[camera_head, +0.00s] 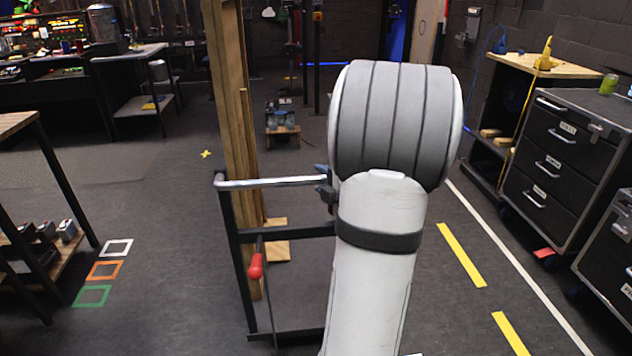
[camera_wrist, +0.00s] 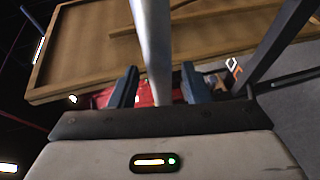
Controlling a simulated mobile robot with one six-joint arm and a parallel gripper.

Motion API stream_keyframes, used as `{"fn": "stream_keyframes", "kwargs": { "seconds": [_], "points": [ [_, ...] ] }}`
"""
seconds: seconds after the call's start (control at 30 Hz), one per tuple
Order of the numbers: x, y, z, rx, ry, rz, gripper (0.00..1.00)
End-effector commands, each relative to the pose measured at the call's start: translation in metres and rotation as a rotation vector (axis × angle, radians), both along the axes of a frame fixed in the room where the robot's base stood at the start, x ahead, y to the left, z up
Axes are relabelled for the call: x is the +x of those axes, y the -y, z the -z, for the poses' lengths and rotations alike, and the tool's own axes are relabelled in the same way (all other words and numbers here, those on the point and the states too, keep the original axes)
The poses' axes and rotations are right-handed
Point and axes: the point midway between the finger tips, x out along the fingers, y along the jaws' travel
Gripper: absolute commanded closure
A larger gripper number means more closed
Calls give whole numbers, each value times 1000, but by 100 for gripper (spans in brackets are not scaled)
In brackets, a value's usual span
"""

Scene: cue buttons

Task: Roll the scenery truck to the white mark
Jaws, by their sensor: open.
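The scenery truck is a tall wooden flat (camera_head: 235,130) on a black metal frame (camera_head: 240,270), with a silver push bar (camera_head: 270,182) across its near side. A lever with a red grip (camera_head: 255,267) hangs below the bar. The white mark (camera_head: 117,247) is a square outline on the floor, left of the truck. My gripper (camera_head: 325,182) is at the bar's right end, mostly hidden behind my arm. In the wrist view, the open fingers of my gripper (camera_wrist: 158,90) stand on either side of the silver bar (camera_wrist: 153,40), with gaps showing.
Orange (camera_head: 105,270) and green (camera_head: 92,296) outlines lie nearer than the white one. A shelf table (camera_head: 25,125) stands at the left. Black drawer cases (camera_head: 560,150) line the right, beyond yellow dashes (camera_head: 460,253) and a white line. Floor between truck and outlines is clear.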

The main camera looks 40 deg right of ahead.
Motion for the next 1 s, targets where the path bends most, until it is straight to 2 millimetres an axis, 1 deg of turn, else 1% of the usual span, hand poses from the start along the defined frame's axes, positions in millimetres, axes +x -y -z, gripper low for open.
{"fn": "stream_keyframes", "kwargs": {
  "seconds": [0.03, 0.13, 0.43, 0.9, 0.97, 1.0],
  "points": [
    [6, 1, 1, 1, 0, -1, 57],
    [12, 1, 2, -1, 0, -1, 57],
    [14, 2, 3, 0, 0, 2, 57],
    [14, 3, 3, 0, 0, 3, 95],
    [14, 3, 3, 0, 0, 3, 100],
    [13, 3, 2, 0, 0, 3, 100]
  ]
}}
